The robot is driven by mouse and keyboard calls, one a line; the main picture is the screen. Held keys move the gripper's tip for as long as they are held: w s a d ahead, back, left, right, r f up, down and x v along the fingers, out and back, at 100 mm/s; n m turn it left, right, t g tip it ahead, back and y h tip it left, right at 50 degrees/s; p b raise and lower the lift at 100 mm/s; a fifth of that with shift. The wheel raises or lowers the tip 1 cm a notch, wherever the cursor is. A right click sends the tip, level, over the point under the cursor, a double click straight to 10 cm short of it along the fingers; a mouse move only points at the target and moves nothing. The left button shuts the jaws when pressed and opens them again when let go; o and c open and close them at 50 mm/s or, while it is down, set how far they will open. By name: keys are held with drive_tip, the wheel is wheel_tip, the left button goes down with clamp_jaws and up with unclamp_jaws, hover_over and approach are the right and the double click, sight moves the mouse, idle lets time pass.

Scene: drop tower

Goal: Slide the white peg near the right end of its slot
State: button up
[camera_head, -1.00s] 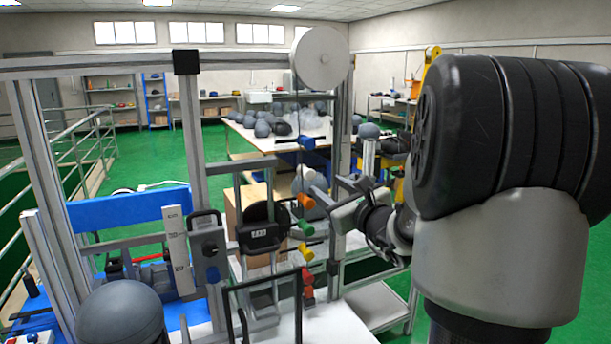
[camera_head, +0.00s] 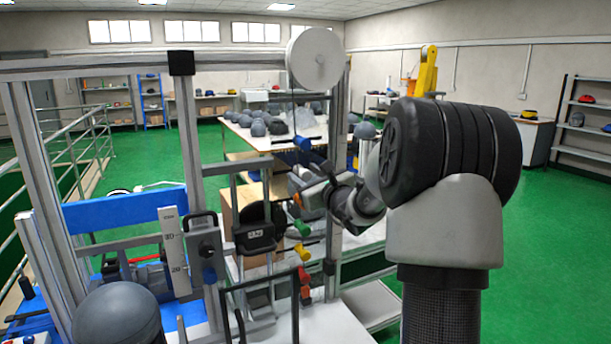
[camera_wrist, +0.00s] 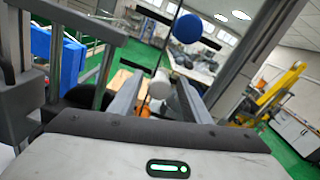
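The white peg (camera_wrist: 160,84) stands between the two fingers of my gripper in the wrist view, with small gaps on both sides. In the head view my gripper (camera_head: 300,188) hides the white peg. My gripper (camera_wrist: 160,88) is open, and its fingers point toward the peg rack. The blue peg (camera_head: 303,143) is just above the gripper; it also shows as a round blue knob in the wrist view (camera_wrist: 187,28). The white peg's slot is mostly hidden, so its place along the slot cannot be told.
Below are an orange peg (camera_head: 298,200), partly covered, a green peg (camera_head: 302,227), a yellow peg (camera_head: 302,252) and a red peg (camera_head: 304,274). The metal frame post (camera_head: 336,130) stands close to the right. A large white wheel (camera_head: 316,58) sits on top.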

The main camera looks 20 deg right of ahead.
sight(319, 164)
clamp_jaws()
drive_tip(key=shift+d+r, duration=0.15)
drive_tip(key=shift+d, duration=3.2)
drive_tip(key=shift+o, duration=0.6)
unclamp_jaws()
drive_tip(key=shift+d, duration=0.15)
drive_tip(key=shift+a, duration=0.2)
drive_tip(key=s+b, duration=0.1)
drive_tip(key=s, duration=1.6)
drive_tip(key=shift+s+d, duration=0.2)
drive_tip(key=shift+d, duration=0.05)
